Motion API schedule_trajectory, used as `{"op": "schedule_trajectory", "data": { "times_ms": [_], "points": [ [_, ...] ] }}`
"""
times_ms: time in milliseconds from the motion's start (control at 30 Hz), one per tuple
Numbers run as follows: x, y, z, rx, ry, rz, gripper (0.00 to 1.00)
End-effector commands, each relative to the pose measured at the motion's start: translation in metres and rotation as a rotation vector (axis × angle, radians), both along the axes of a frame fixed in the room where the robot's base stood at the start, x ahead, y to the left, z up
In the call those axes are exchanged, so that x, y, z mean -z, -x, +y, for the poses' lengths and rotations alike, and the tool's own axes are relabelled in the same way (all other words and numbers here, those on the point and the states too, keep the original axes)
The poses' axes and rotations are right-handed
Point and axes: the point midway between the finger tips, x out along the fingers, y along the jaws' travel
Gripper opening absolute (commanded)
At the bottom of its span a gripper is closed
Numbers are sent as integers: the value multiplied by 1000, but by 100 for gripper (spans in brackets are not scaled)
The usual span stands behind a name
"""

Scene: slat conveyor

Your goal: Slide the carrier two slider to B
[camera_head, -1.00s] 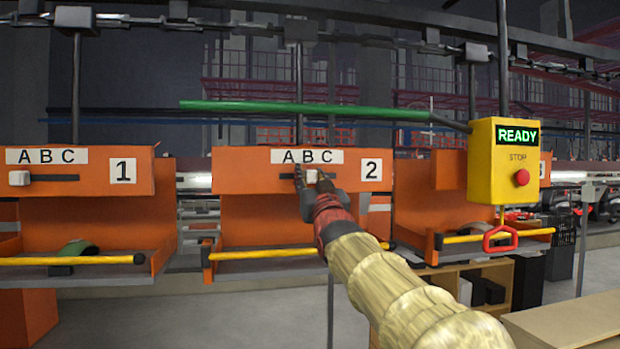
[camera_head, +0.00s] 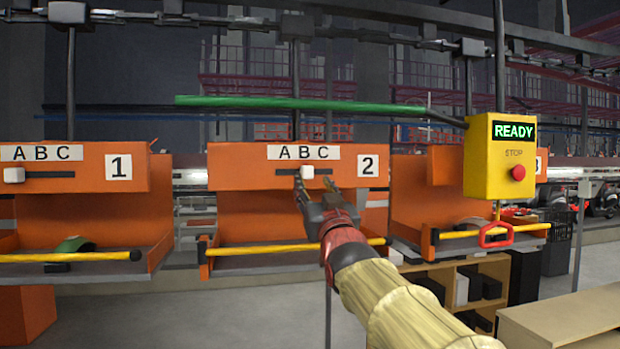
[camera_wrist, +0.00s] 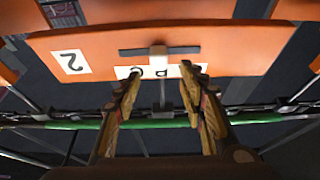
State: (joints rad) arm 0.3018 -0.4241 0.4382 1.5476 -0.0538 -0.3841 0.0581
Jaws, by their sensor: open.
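Carrier two (camera_head: 230,160) is an orange carrier with a "2" plate and an A B C label on its upper panel. Its white slider knob (camera_head: 307,172) sits in a dark horizontal slot, under the letter B. The knob also shows in the wrist view (camera_wrist: 158,50), near the middle of the slot, with the panel upside down. My gripper (camera_head: 316,188) is open and empty, just in front of and below the knob. In the wrist view its two fingers (camera_wrist: 161,88) are spread apart, with the knob beyond the tips and not between them.
Carrier one (camera_head: 85,178) hangs at the left, its knob (camera_head: 14,175) under A. A yellow box (camera_head: 490,160) reading READY with a red stop button hangs at the right. A green bar (camera_head: 300,103) crosses above carrier two. Yellow rods (camera_head: 240,250) edge the carrier trays.

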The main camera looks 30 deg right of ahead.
Motion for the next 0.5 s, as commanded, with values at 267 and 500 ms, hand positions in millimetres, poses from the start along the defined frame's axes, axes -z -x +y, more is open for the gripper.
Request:
{"op": "schedule_trajectory", "data": {
  "times_ms": [267,500],
  "points": [
    [14,35,10,0,0,-1,41],
    [19,43,13,0,0,0,41]
  ]
}}
